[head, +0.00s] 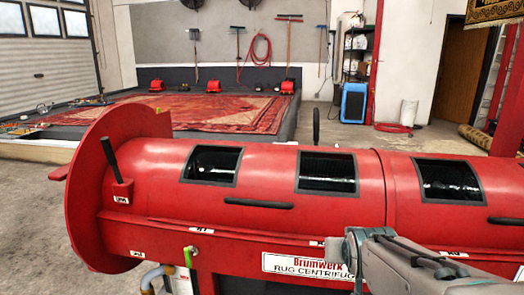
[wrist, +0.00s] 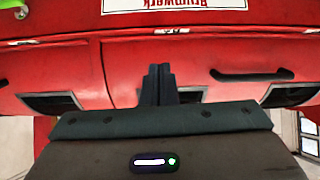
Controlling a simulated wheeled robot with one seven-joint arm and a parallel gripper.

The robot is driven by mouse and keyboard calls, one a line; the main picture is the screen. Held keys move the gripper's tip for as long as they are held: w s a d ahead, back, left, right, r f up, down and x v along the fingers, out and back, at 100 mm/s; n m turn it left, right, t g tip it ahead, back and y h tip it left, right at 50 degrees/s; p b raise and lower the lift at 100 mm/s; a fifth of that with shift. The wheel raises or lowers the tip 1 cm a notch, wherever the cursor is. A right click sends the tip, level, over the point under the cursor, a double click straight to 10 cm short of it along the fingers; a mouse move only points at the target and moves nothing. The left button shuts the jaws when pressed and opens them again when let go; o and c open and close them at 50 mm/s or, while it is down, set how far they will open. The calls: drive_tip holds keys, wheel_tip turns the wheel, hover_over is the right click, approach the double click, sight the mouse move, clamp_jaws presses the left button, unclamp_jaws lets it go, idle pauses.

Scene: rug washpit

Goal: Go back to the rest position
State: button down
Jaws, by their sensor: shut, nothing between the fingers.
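My arm reaches in from the lower right of the head view, in front of a red rug centrifuge (head: 280,185). The gripper fingers are not clear in the head view. In the wrist view my gripper (wrist: 158,72) is shut and empty, its dark fingertips close together. The red centrifuge (wrist: 200,55) fills the background there, upside down, with its white label plate at the top. I cannot tell the exact gap between the fingertips and the machine.
The centrifuge has dark window openings (head: 327,171), a black handle (head: 258,203) and a black lever (head: 109,152). Behind it, a patterned red rug (head: 215,112) lies on a low platform. A blue unit (head: 354,102) and a white bin (head: 409,112) stand at the back right. Grey floor shows at left.

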drive_tip(key=s+a+r+g+y+p, duration=0.1)
drive_tip(key=s+a+r+g+p, duration=0.1)
drive_tip(key=s+r+p, duration=0.4)
drive_tip(key=s+a+r+n+g+p, duration=0.1)
drive_tip(key=s+a+r+g+p, duration=0.1)
drive_tip(key=s+r+g+p, duration=0.2)
drive_tip(key=shift+s+r+g+y+p, duration=0.4)
drive_tip(key=shift+s+r+p, duration=1.4)
drive_tip(key=shift+s+p, duration=1.6)
drive_tip(key=shift+w+p, duration=0.45)
drive_tip(key=shift+w, duration=0.1)
